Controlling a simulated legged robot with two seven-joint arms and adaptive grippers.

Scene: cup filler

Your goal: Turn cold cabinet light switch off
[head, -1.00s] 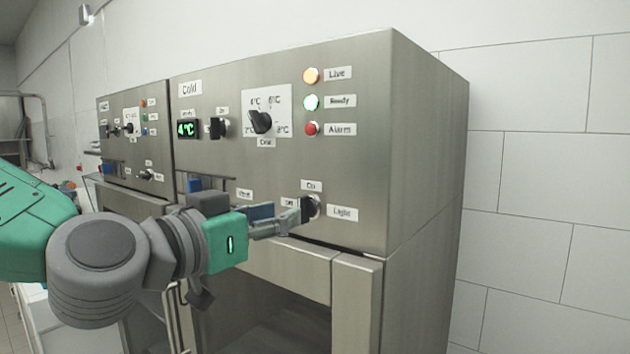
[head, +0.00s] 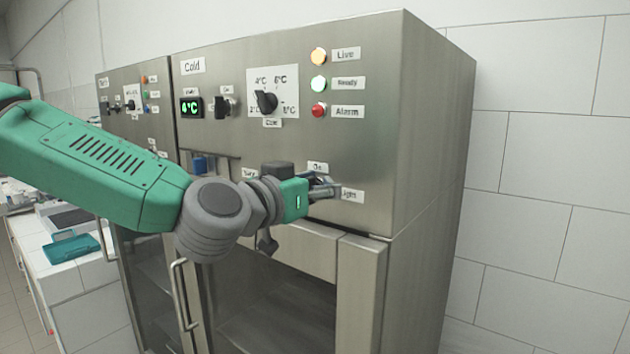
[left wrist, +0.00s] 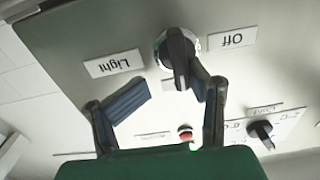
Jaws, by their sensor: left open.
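The cold cabinet (head: 375,140) is a steel box with a "Cold" label. Its light switch is a black knob (left wrist: 178,55) on a pale round base, between the "Light" label (left wrist: 115,63) and the "Off" label (left wrist: 232,38) in the upside-down left wrist view. The handle lies roughly along the panel's vertical, towards the "On" side. My left gripper (head: 325,187) is at the switch and hides most of it in the head view. In the left wrist view my left gripper (left wrist: 169,92) is open; one finger is close beside the knob, contact unclear. My right gripper is out of view.
Above are a temperature dial (head: 267,102), a display (head: 191,107), another black switch (head: 224,107) and the red alarm lamp (head: 319,110). A door handle (head: 183,295) stands out below. A second cabinet (head: 132,150) adjoins at left. White wall lies at right.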

